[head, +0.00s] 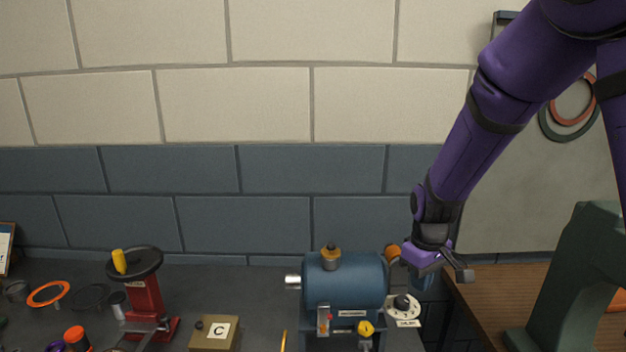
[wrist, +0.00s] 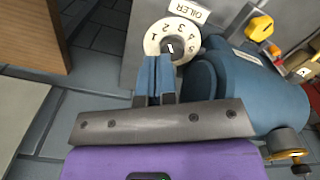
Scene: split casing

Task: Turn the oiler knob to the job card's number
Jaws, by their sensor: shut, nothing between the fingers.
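The oiler dial is a white disc with numbers 1 to 5, in the wrist view (wrist: 152,44) and beside the blue casing in the head view (head: 412,312). Its black knob (wrist: 168,46) has a short white mark; I cannot tell which number it points to. An "OILER" label (wrist: 188,11) sits beside the dial. My gripper (wrist: 155,62) is shut and empty, its blue fingertips overlapping the dial's near edge in the wrist view. In the head view my gripper (head: 423,282) is above the dial. A card-like board (head: 5,247) shows at the far left, unreadable.
The blue casing (head: 343,285) with a yellow knob (head: 366,328) stands left of the dial. A dark green machine (head: 570,285) stands on the wooden bench (head: 480,292) at right.

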